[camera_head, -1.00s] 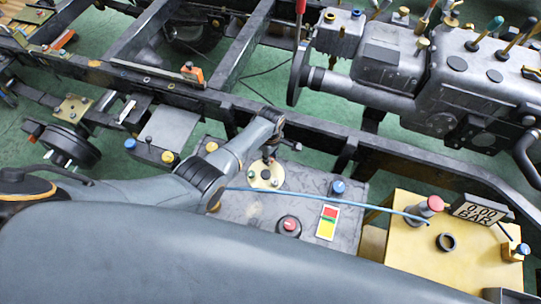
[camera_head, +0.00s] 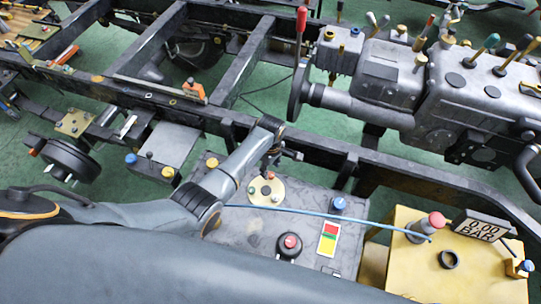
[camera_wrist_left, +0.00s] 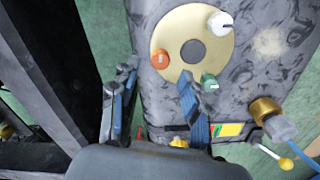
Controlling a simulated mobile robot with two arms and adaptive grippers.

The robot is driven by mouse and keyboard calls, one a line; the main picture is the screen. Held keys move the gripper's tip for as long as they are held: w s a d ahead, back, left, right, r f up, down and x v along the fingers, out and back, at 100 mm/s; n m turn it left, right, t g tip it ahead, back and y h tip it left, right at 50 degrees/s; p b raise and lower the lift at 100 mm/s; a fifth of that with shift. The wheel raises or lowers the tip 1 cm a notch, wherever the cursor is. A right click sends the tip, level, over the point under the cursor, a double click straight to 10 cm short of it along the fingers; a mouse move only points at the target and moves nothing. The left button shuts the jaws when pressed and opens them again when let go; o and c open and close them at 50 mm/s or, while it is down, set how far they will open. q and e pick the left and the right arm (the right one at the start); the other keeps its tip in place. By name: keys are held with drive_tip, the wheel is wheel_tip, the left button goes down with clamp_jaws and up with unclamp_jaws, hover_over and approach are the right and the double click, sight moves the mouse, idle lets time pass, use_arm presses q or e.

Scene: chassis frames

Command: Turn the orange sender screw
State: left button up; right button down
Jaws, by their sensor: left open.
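The orange screw (camera_wrist_left: 160,58) sits on a round brass sender plate (camera_wrist_left: 221,50) in the left wrist view. The plate has a dark centre, a white screw (camera_wrist_left: 219,22) and a green screw (camera_wrist_left: 209,84). My left gripper (camera_wrist_left: 157,72) is open, with one finger on each side below the orange screw. Its fingers appear apart from the screw. In the head view my left gripper (camera_head: 276,160) hangs near the far edge of the plate (camera_head: 262,196), which lies on the grey tank top. My right gripper is not in view.
The tank top (camera_head: 240,236) also carries a red button (camera_head: 290,242), a blue cap (camera_head: 339,204) and a coloured label (camera_head: 328,240). A dark frame rail runs behind the tank.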

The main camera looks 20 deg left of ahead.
sight(271, 175)
use_arm(q)
wheel_tip(271, 175, up, 8)
drive_tip(key=shift+r, duration=0.2)
idle(0.6)
